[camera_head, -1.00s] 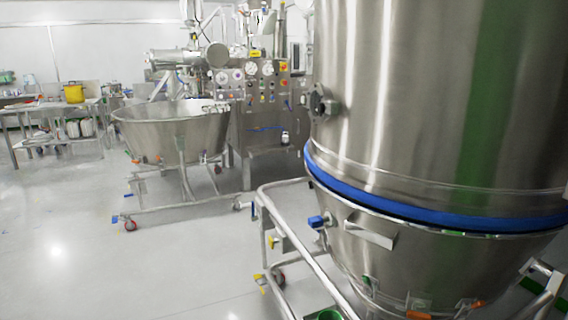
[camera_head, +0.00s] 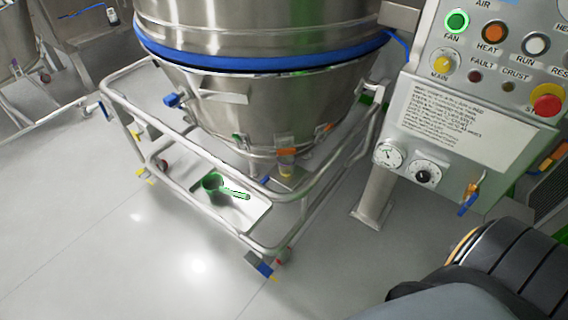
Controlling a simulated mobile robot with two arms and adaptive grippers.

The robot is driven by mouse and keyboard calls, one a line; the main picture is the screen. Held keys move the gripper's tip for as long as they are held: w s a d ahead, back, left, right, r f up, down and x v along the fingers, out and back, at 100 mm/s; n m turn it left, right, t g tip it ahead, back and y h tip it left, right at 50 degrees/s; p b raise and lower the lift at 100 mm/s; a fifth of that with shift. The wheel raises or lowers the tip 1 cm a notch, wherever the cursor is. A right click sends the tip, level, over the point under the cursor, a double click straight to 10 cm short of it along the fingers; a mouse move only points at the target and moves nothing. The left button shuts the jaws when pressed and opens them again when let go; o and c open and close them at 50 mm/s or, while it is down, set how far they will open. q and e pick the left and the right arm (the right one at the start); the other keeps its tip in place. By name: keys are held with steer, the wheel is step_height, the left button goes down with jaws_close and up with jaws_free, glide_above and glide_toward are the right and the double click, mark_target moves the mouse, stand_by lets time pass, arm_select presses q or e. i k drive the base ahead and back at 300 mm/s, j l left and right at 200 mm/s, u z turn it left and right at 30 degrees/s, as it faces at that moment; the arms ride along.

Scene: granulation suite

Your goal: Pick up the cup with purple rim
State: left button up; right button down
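I see no cup with a purple rim in the current head view. A dark green scoop (camera_head: 213,184), with its handle pointing right, lies on a flat metal shelf (camera_head: 232,217) low in the cart frame under the large steel vessel. Neither of my grippers is in view. A dark, rounded arm part of mine fills the lower right corner.
The steel vessel (camera_head: 262,112) with a blue band stands in a wheeled tubular cart (camera_head: 193,214). A control panel (camera_head: 455,130) on a post (camera_head: 377,193) stands to its right. The grey floor (camera_head: 100,255) at front left is clear.

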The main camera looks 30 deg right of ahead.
mark_target(286, 165)
steer(key=i+j+z, duration=0.1)
steer(key=i+z, duration=0.2)
steer(key=i, duration=0.3)
steer(key=i+j+z, duration=0.2)
steer(key=i+z, duration=0.15)
steer(key=i, duration=0.2)
